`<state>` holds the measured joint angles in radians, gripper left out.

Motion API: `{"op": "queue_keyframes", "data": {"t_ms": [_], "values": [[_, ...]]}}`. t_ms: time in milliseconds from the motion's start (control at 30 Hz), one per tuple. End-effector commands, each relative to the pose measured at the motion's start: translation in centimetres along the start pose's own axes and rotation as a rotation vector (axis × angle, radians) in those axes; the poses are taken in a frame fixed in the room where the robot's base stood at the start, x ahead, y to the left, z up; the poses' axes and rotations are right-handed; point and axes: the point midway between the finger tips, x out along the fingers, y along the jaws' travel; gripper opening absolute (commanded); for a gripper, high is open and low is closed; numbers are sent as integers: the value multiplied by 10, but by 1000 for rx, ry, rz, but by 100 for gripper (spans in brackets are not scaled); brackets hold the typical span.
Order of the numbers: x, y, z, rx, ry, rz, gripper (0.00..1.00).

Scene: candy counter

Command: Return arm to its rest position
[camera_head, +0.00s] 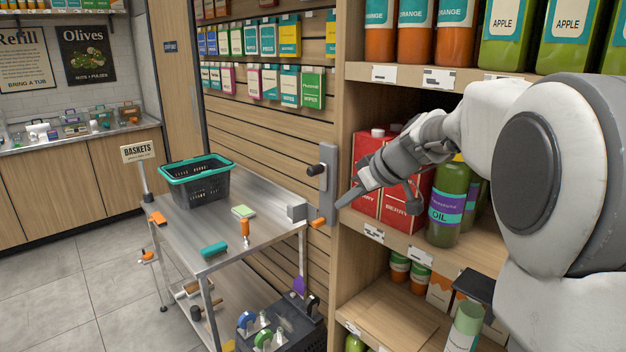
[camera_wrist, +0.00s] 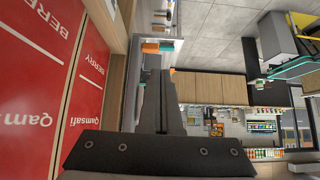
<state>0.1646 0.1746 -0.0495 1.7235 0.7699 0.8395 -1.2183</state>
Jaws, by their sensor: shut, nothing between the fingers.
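My arm reaches in from the right in the head view, bent in front of the shelf unit. My gripper (camera_head: 347,198) is at the left end of the arm, in front of the shelf with the red berry boxes, its fingers pointing left and down. The fingers are shut and hold nothing. In the wrist view my gripper (camera_wrist: 160,85) shows as two dark fingers lying close together. The red berry boxes (camera_wrist: 42,60) fill the left of that view, close beside the fingers; they also show in the head view (camera_head: 396,212).
A green oil bottle (camera_head: 447,225) stands on the shelf beneath my arm. A metal cart (camera_head: 180,233) with a basket (camera_head: 196,188) stands left of my gripper. A wall lever (camera_head: 322,180) sits near the fingertips. The floor (camera_head: 60,300) at left is clear.

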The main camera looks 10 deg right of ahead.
Motion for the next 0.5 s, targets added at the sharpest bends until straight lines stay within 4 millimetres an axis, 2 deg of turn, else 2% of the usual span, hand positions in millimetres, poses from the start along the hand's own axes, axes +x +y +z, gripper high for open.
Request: {"op": "queue_keyframes", "data": {"t_ms": [133,267,500], "values": [[-33,-43,19,66,-56,15,0],[-61,-80,48,141,-117,46,0],[-104,-134,114,277,-205,146,0]]}}
